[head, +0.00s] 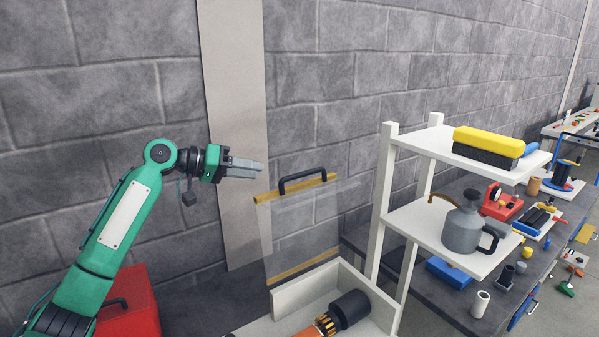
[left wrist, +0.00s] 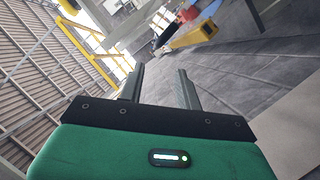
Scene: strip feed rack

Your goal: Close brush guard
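The brush guard (head: 313,225) is a clear panel with yellow strips along its top and bottom edges and a black handle (head: 303,180) on top. It stands raised, tilted upright, at the back of a white open box (head: 305,287). In the box lies an orange and black brush unit (head: 345,312) with brass bristles. My left gripper (head: 258,168) is left of the handle and slightly above it, pointing right, apart from it. The left wrist view shows its two fingers (left wrist: 160,75) spread with nothing between them. My right gripper is not in view.
A white shelf rack (head: 388,200) stands right of the guard, with a yellow-topped brush (head: 488,145) above and a grey oil can (head: 462,230) below. A red box (head: 128,303) sits at lower left. A grey block wall (head: 330,80) stands behind.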

